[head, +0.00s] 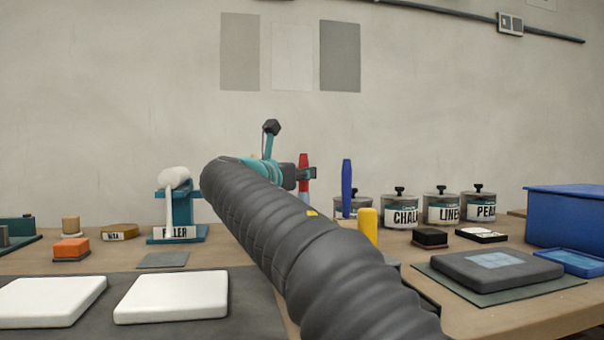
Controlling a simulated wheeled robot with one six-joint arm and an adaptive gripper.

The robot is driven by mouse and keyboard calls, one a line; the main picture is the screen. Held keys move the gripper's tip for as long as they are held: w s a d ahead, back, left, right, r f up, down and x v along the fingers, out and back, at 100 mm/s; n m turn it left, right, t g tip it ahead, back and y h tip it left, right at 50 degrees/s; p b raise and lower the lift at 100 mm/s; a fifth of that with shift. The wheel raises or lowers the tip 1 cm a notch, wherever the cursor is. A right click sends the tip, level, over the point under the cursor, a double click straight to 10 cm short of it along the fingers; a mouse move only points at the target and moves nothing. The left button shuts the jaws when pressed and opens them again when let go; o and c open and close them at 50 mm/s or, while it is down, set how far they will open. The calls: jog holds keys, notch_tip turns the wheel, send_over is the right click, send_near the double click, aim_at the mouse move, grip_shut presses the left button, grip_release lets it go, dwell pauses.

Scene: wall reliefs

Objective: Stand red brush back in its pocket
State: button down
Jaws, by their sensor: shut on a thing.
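My gripper (306,174) is shut on the red brush (303,160). The brush is upright, with red showing above and below the fingers. Its lower end is hidden behind my arm. A blue brush (347,187) stands upright just to the right of it. A thick yellow upright piece (368,225) shows nearer and lower, beside my arm. My arm covers the area below the brushes, so the pocket and the brush's height over it cannot be told.
Lidded tins (405,210) stand at the back right. A blue bin (565,215) and a dark grey slab (495,270) are at right. A teal FILLER stand (183,215) is left of my arm. Two white slabs (172,297) lie on a dark mat at front left.

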jog(key=shift+f+b, duration=0.35)
jog(key=shift+f, duration=0.2)
jog(key=shift+c, duration=2.3)
grip_release()
jog(key=shift+r, duration=0.15)
jog(key=shift+r+p, duration=3.9)
jog(key=shift+p, duration=0.65)
